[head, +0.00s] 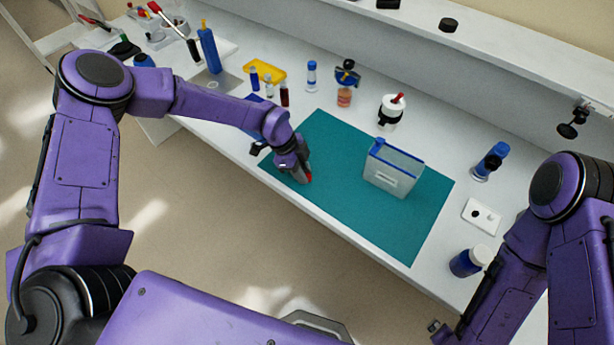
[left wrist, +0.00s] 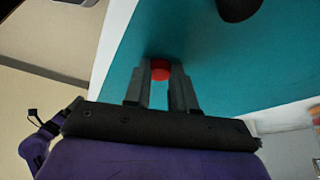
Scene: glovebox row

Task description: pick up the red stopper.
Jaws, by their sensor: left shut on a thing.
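The red stopper (left wrist: 160,70) is small and red, and sits between the two grey fingers of my left gripper (left wrist: 161,82) in the left wrist view. The fingers are shut on it from both sides. In the head view my left gripper (head: 304,180) points down over the left part of the teal mat (head: 330,137), near the bench's front edge. A bit of the red stopper (head: 308,176) shows beside the fingers there. Whether it touches the mat is hard to tell.
A clear box with a blue top edge (head: 392,170) stands on the mat, right of my left gripper. Behind are small vials (head: 284,95), a yellow tray (head: 264,71) and a white jar with a red-tipped top (head: 391,112). A blue jar (head: 465,262) stands front right. The mat's front is clear.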

